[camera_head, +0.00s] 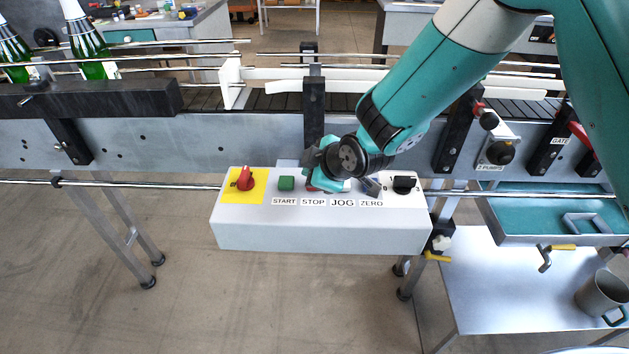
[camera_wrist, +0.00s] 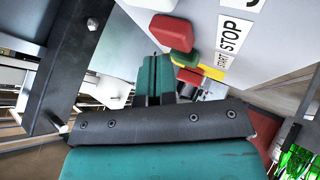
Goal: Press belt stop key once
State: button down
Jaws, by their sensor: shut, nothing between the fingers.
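The grey control box (camera_head: 320,232) has a row of keys on its top with labels START, STOP, JOG and ZERO. The red stop key (camera_wrist: 172,32) shows beside the STOP label (camera_wrist: 230,36) in the wrist view. In the head view it is mostly hidden behind my gripper (camera_head: 322,182), with only a bit of red showing above its label. My gripper is shut and empty, and its teal fingers (camera_wrist: 155,76) are close to the red key in the wrist view. I cannot tell whether they touch it.
The green start key (camera_head: 286,183) is left of my gripper, and a red rotary switch on a yellow plate (camera_head: 244,183) is at the far left. A black selector (camera_head: 404,185) is on the right. The conveyor (camera_head: 200,140) runs behind the box, with green bottles (camera_head: 88,44) at left.

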jog(key=shift+f+b, duration=0.55)
dwell(0.5)
jog(key=shift+r, duration=0.1)
jog(key=shift+r+p, duration=0.6)
jog(key=shift+r, duration=0.25)
jog(key=shift+r, duration=0.15)
jog(key=shift+r+p, duration=1.65)
jog(key=shift+r, duration=0.8)
jog(key=shift+f, duration=0.1)
